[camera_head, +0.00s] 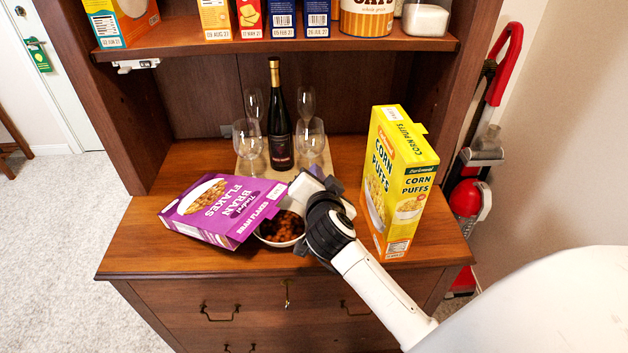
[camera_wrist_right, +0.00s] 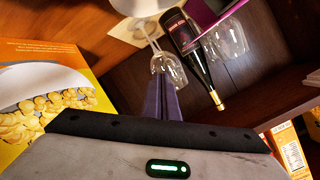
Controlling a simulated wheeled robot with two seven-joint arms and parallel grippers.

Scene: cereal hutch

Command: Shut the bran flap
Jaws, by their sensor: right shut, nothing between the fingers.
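The purple bran flakes box (camera_head: 210,207) lies on its broad side on the left of the hutch counter. Its lettered right end (camera_head: 262,214) points toward the bowl, and how far its flap stands open I cannot tell. A purple part of the box (camera_wrist_right: 204,14) shows at the top of the right wrist view. My right gripper (camera_head: 316,173) is shut and empty, just right of the box end and above the bowl's far side. Its closed fingers (camera_wrist_right: 163,100) point toward the glasses in the wrist view. My left gripper is out of view.
A bowl of dark cereal (camera_head: 283,228) sits between the box and my wrist. A yellow corn puffs box (camera_head: 409,180) stands close on the right. A wine bottle (camera_head: 279,130) and several glasses stand behind on a board. A shelf (camera_head: 240,46) hangs above.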

